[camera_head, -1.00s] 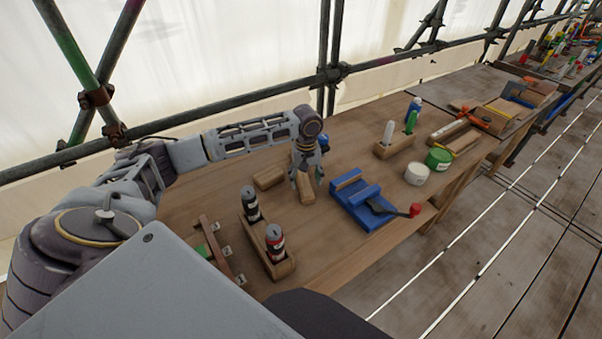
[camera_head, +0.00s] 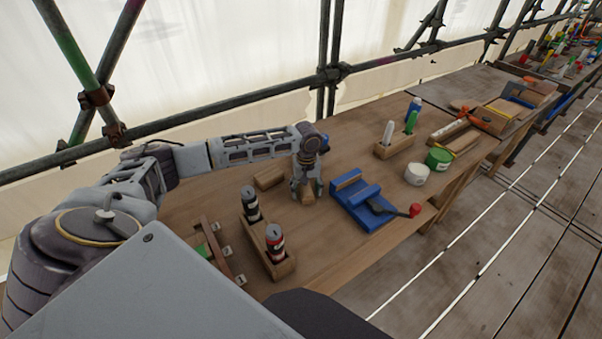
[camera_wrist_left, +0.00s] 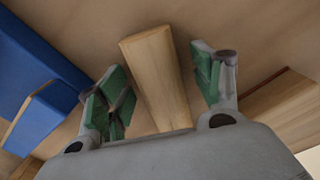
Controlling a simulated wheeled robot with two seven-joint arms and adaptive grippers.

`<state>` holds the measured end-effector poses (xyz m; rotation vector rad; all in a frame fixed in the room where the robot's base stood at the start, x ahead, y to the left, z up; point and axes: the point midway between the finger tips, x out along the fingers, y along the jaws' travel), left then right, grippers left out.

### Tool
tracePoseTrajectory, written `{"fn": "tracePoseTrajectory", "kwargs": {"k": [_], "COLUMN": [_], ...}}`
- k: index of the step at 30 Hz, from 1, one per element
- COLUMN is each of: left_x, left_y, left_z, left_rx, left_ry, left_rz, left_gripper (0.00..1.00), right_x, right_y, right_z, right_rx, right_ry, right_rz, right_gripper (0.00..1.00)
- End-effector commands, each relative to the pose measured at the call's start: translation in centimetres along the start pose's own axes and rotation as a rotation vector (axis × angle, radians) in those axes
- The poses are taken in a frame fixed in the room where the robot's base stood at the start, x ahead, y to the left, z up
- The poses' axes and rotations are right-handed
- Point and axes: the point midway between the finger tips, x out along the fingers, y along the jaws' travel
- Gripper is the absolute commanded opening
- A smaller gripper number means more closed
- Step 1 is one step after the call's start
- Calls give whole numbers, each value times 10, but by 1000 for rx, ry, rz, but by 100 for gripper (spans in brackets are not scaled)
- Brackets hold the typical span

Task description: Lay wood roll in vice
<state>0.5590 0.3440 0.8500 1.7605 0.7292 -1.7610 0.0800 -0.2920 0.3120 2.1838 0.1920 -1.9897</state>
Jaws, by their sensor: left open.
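The wood roll (camera_wrist_left: 155,75) lies on the workbench between the two open fingers of my left gripper (camera_wrist_left: 160,90) in the left wrist view, with a gap on each side. In the head view my left gripper (camera_head: 307,190) is low over the bench and hides most of the roll; only its near end (camera_head: 308,198) shows. The blue vice (camera_head: 366,208) stands just right of the gripper, with its black and red handle pointing right; it also shows at the left of the left wrist view (camera_wrist_left: 35,65). My right gripper is not in view.
Another wood piece (camera_head: 269,178) lies left of my gripper.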

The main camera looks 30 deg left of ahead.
Motion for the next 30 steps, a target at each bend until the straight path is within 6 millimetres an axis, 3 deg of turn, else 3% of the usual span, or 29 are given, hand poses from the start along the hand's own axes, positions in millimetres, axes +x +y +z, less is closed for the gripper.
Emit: {"fn": "tracePoseTrajectory", "kwargs": {"k": [10,24,30], "left_x": [0,-1,-1], "left_y": [0,0,0], "left_z": [0,0,0], "left_rx": [0,0,0], "left_ry": [0,1,1], "left_rz": [0,1,1], "left_gripper": [66,6,5], "right_x": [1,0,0], "right_y": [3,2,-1], "right_z": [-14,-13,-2], "right_rx": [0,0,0], "right_ry": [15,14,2], "right_rz": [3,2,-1], "right_gripper": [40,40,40]}}
